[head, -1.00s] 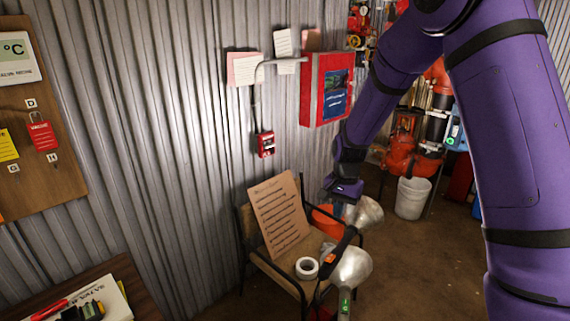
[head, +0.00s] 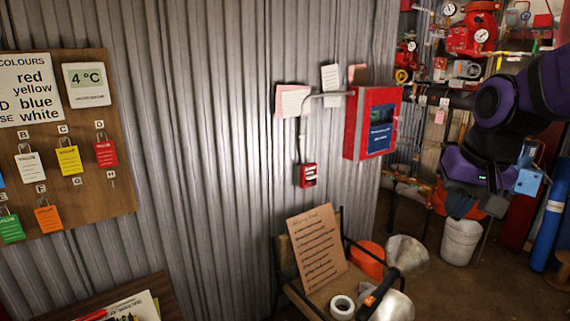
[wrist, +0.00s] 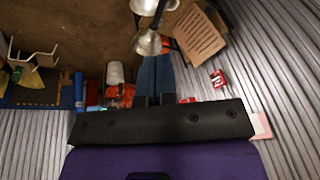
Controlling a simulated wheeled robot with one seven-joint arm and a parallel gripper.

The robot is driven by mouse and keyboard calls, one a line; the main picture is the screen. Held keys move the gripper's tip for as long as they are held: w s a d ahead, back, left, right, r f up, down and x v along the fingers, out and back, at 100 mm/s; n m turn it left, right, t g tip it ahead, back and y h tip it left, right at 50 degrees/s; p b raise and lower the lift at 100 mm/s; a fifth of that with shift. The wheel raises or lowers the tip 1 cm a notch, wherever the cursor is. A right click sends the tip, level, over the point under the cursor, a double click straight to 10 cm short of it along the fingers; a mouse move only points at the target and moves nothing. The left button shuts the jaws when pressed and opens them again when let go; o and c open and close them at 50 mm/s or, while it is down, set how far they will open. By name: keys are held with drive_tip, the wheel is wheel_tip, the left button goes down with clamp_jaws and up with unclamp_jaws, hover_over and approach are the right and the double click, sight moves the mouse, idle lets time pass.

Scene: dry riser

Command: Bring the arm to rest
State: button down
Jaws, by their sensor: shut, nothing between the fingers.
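My purple arm is folded at the right of the head view. My gripper (head: 461,207) points down in front of the red pipework. Its bluish fingers are together with nothing between them. In the wrist view my gripper (wrist: 154,72) points over the floor, with the chair's things beyond it.
A red cabinet (head: 372,122) hangs above. A white bucket (head: 461,240) stands behind my gripper.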

drive_tip(key=s+d+r+n+t, duration=0.1)
drive_tip(key=s+r+n+t, duration=0.1)
drive_tip(key=s, duration=1.1)
drive_tip(key=shift+d+r+n+h, duration=0.25)
drive_tip(key=shift+r+n+h, duration=0.15)
drive_tip(key=shift+r, duration=0.3)
